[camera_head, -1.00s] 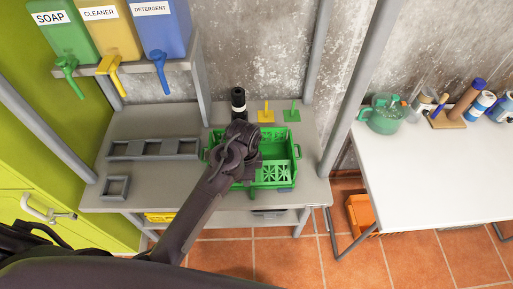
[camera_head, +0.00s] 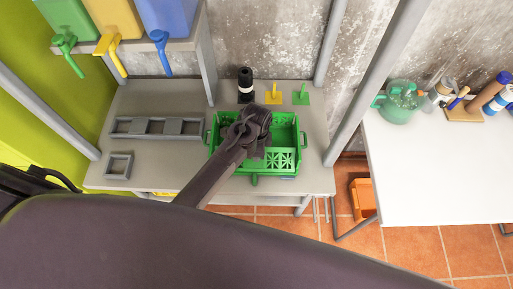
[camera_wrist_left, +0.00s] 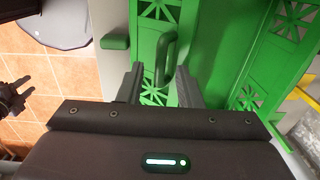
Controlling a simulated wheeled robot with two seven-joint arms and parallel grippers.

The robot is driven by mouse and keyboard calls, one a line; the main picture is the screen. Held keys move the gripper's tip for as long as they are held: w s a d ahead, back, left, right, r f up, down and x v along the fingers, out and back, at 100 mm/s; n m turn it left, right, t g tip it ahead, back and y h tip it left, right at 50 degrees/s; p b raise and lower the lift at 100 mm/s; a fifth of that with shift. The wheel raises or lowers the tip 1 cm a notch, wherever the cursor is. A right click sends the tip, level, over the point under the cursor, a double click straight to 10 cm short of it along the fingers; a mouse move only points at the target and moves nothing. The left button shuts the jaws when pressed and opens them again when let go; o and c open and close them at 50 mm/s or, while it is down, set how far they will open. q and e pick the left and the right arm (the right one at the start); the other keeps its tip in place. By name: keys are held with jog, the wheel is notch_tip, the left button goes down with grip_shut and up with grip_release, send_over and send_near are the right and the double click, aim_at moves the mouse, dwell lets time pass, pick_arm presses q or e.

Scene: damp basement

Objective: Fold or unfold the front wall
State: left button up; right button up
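A green crate (camera_head: 295,130) with lattice-patterned walls stands on the grey bench. Its front wall (camera_head: 283,160) faces me and also shows in the left wrist view (camera_wrist_left: 148,45); I cannot tell how far it tilts. My left gripper (camera_head: 262,146) reaches over the crate and hides part of it. In the left wrist view its two fingers (camera_wrist_left: 160,87) are apart, with a green loop handle (camera_wrist_left: 166,60) between their tips, not visibly clamped. My right gripper (camera_wrist_left: 18,92) shows at the left edge of that view, over the floor, its fingers apart; it is absent from the head view.
A grey slotted rack (camera_head: 158,127) and a small square frame (camera_head: 118,165) lie left of the crate. A black bottle (camera_head: 245,85) and yellow (camera_head: 273,95) and green (camera_head: 301,96) tools stand behind it. Dispensers (camera_head: 168,15) hang above. A white table (camera_head: 430,170) is at right.

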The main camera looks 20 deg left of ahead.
pick_arm(q)
jog(key=shift+f, duration=0.1)
grip_shut()
pick_arm(e)
jog(key=shift+w+d, duration=0.1)
jog(key=shift+w, duration=0.2)
jog(key=shift+f, duration=0.1)
